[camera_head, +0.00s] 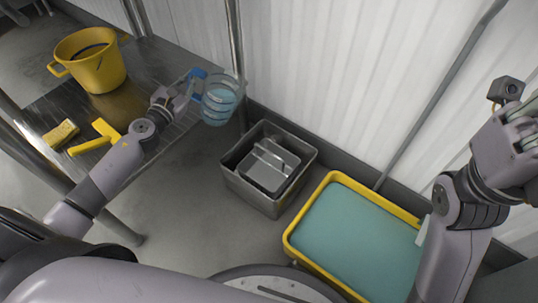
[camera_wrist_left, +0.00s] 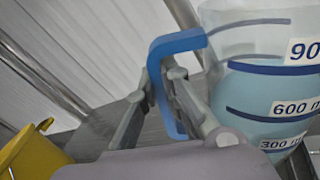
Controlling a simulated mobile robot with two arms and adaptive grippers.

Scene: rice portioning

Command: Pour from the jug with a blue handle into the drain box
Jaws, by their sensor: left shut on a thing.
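The clear jug (camera_head: 220,101) has a blue handle (camera_head: 197,74) and holds bluish liquid. In the left wrist view the jug (camera_wrist_left: 245,90) shows dark blue marks and labels, and its blue handle (camera_wrist_left: 178,44) is between my fingers. My left gripper (camera_head: 184,88) is shut on the handle; it also shows in the left wrist view (camera_wrist_left: 165,88). The jug is in the air near the table's right end, up and left of the grey drain box (camera_head: 237,186), which stands on the floor with a metal piece inside. My right gripper (camera_head: 524,122) is at the right edge, its fingers unclear.
A yellow bucket (camera_head: 91,62), a sponge (camera_head: 60,134) and a yellow-handled tool (camera_head: 94,139) are on the metal table (camera_head: 178,137). A yellow-rimmed tray (camera_head: 292,236) with teal contents lies right of the box. A metal post (camera_head: 236,45) stands beside the jug.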

